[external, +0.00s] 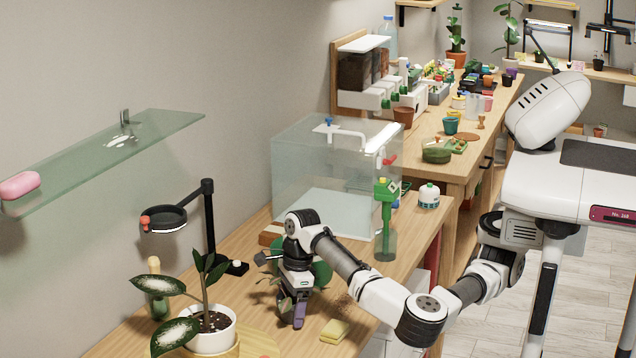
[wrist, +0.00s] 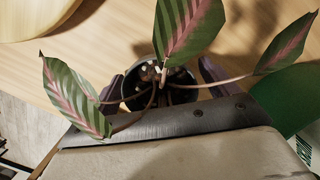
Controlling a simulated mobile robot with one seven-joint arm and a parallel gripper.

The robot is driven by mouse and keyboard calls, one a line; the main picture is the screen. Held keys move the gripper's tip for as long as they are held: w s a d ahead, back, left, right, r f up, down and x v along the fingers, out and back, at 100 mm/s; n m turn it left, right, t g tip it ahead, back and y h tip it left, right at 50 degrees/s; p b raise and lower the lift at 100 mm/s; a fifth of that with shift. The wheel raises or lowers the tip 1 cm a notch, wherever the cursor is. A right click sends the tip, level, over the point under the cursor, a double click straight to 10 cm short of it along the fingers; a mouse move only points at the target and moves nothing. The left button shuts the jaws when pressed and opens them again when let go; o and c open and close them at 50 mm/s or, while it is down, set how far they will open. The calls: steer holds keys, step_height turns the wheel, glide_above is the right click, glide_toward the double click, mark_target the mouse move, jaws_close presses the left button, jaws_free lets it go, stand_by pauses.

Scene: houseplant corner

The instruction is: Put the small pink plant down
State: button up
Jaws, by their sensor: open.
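The small pink plant (wrist: 182,28) shows in the wrist view, with green leaves striped in pink and a dark round pot (wrist: 140,92). The pot sits between the two purple fingers of my gripper (wrist: 163,82), which are apart on either side of it. Wood tabletop shows around the pot, and it appears to stand there; its base is hidden. In the external view my gripper (external: 298,310) points down low over the wooden table, and the plant is mostly hidden behind it.
A larger plant in a white pot (external: 212,335) stands at front left. A black lamp (external: 209,225) and a glass tank (external: 325,185) are behind. A yellow sponge (external: 335,331) lies right of my gripper. A green-topped bottle (external: 386,240) stands near the table's right edge.

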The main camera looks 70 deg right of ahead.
step_height(320, 180, up, 12)
steer(key=s+d, duration=0.1)
stand_by(0.5)
steer(key=shift+s+d+r, duration=0.1)
